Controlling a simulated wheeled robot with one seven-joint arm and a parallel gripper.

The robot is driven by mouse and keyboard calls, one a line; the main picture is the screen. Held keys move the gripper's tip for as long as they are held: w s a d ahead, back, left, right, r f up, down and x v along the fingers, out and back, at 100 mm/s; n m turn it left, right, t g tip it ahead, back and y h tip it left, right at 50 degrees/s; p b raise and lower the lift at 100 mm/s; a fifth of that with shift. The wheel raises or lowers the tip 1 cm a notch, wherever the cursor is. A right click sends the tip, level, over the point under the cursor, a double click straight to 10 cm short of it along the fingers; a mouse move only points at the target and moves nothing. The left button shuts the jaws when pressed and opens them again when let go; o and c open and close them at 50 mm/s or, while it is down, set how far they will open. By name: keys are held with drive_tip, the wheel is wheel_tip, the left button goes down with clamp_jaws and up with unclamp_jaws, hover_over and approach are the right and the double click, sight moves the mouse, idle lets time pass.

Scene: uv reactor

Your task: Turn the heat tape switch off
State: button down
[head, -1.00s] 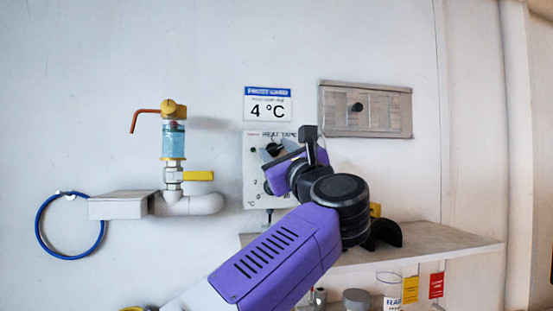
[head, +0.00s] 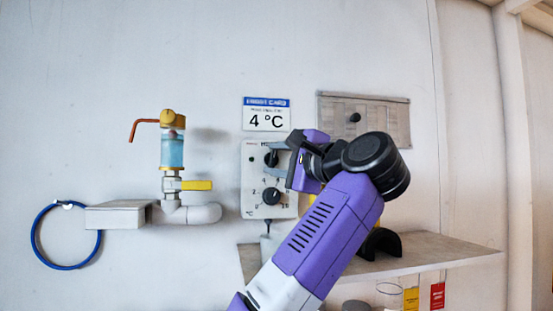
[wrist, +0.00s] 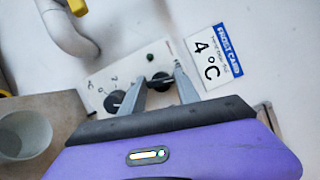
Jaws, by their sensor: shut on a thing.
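The white heat tape control box (head: 249,188) is fixed to the wall below the 4 °C sign. Its upper black knob, the heat tape switch (head: 270,158), also shows between the fingers in the wrist view (wrist: 161,79). A larger black dial (head: 271,196) with a number scale is below it; it also shows in the wrist view (wrist: 114,102). My gripper (head: 279,161) reaches in from the right, its grey fingers on either side of the switch and closed on it. In the wrist view my gripper (wrist: 160,77) partly hides the switch's sides.
A grey wall panel with a black knob (head: 363,120) is to the right. A shelf (head: 440,249) juts out below right. A pipe with a yellow valve handle (head: 197,185) stands left, with clear wall between.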

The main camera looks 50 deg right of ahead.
drive_tip(key=shift+n+g+y, duration=0.3)
drive_tip(key=shift+n+g, duration=0.2)
drive_tip(key=shift+n, duration=0.7)
drive_tip(key=shift+a+p, duration=0.1)
drive_tip(key=shift+p, duration=0.2)
drive_tip(key=c, duration=0.9)
unclamp_jaws()
drive_tip(key=s, duration=0.2)
drive_tip(key=s+a+b, duration=0.1)
drive_tip(key=s, duration=0.2)
drive_tip(key=s+b, duration=0.1)
drive_tip(key=s, duration=0.1)
drive_tip(key=shift+s+a, duration=0.3)
